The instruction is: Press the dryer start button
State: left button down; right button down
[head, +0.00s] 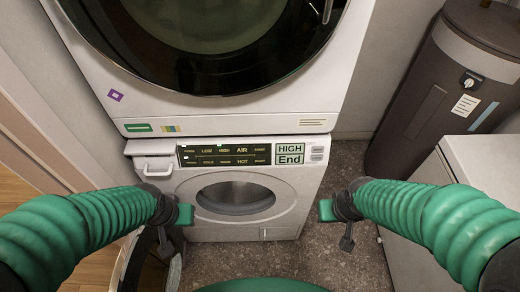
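The stacked machine has a large upper unit (225,118) with a dark round door and a lower unit (285,180) with a smaller round window. Between them runs a control panel with a dark lit display (225,154) and a green readout, "HIGH End" (290,154). Two small grey buttons (317,154) sit at the panel's right end; their labels are too small to read. My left gripper (178,222) is in front of the lower unit's left side. My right gripper (335,220) is right of the lower unit, below the buttons. Neither touches the panel; their finger openings are unclear.
A brown cylindrical tank (430,90) stands at the right behind a white cabinet (485,165). A dark round-rimmed object (172,272) lies below my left gripper. The speckled floor (330,260) ahead is clear.

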aim_at(262, 148)
jog(key=i+j+z, duration=0.1)
jog(key=z, duration=0.3)
jog(key=j+z, duration=0.35)
jog(key=i+j+z, duration=0.1)
jog(key=j+z, duration=0.3)
jog(key=l, duration=0.15)
